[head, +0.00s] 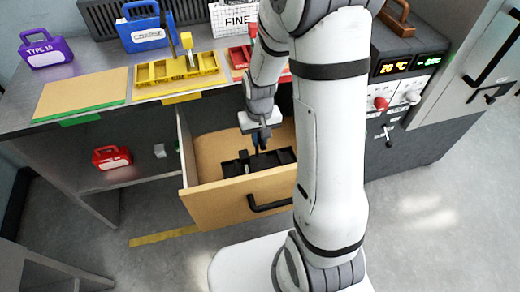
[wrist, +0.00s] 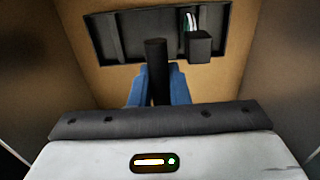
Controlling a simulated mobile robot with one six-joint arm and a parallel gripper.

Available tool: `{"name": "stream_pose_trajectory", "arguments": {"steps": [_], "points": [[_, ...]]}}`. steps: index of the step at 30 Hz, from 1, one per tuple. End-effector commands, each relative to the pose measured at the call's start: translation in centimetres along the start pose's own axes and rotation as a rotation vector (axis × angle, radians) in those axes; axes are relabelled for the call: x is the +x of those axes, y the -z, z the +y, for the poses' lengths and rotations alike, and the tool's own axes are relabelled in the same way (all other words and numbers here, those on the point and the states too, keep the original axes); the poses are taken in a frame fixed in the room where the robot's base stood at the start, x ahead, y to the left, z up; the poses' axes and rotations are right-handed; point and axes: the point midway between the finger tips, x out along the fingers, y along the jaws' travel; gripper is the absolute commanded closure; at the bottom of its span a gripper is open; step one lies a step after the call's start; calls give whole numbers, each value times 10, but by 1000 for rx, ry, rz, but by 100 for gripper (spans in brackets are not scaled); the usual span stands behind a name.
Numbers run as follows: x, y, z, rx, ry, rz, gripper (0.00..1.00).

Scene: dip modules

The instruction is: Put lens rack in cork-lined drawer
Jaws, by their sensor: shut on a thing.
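The lens rack, a black compartmented tray (head: 238,167), is inside the open cork-lined drawer (head: 212,199), toward its right side. In the wrist view the black rack (wrist: 120,47) shows against the tan cork floor, with a small black block and a pale item in its right part. My gripper (head: 258,143) is down in the drawer. Its blue fingers (wrist: 158,88) are shut on the rack's upright black post (wrist: 157,62). I cannot tell whether the rack touches the cork. My arm hides part of the drawer's right side.
A yellow rack (head: 178,73) and a cork mat with green edge (head: 80,97) lie on the counter above. Blue (head: 147,33) and purple (head: 46,50) cases stand behind. A red case (head: 111,157) sits on the lower shelf. Bare cork lies left of the rack.

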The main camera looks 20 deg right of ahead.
Motion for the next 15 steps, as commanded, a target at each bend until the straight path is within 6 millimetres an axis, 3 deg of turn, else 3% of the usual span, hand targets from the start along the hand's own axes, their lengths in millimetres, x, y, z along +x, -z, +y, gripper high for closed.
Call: {"name": "stream_pose_trajectory", "arguments": {"steps": [10, 15], "points": [[38, 0, 0, -1, 0, -1, 100], [40, 0, 0, -1, 0, 2, 100]]}}
